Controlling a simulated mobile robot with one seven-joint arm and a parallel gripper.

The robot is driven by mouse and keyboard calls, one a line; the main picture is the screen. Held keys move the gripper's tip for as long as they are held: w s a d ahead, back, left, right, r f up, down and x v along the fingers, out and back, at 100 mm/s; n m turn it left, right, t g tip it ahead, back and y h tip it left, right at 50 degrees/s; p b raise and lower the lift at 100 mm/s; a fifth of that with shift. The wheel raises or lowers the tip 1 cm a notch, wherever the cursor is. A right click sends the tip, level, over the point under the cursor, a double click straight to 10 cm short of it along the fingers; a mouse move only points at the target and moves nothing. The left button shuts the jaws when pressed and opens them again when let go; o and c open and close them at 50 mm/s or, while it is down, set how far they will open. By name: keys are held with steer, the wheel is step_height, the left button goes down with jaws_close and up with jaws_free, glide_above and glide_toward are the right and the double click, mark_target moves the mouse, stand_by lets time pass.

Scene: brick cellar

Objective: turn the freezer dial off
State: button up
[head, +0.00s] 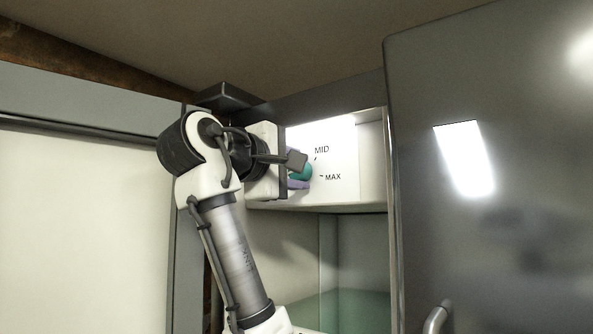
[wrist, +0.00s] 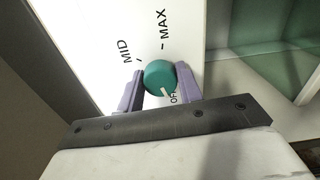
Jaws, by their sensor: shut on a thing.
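The teal round freezer dial (wrist: 160,77) sits on a white panel (wrist: 183,30) marked MID, MAX and a partly hidden OFF. Its white pointer mark points toward the OFF label. My gripper (wrist: 158,71) has its two purple fingers on either side of the dial, shut on it. In the head view, the dial (head: 302,173) shows only in part behind my gripper (head: 297,181), on the panel below MID and left of MAX.
The dark freezer door (head: 490,240) stands open at the right, with a handle (head: 436,318) low down. A glass-like shelf space (head: 355,265) lies open below the panel. A pale cabinet front (head: 85,220) stands at the left.

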steer(key=o, duration=1)
steer(key=shift+b+v, duration=2.95)
steer(key=shift+v, duration=3.95)
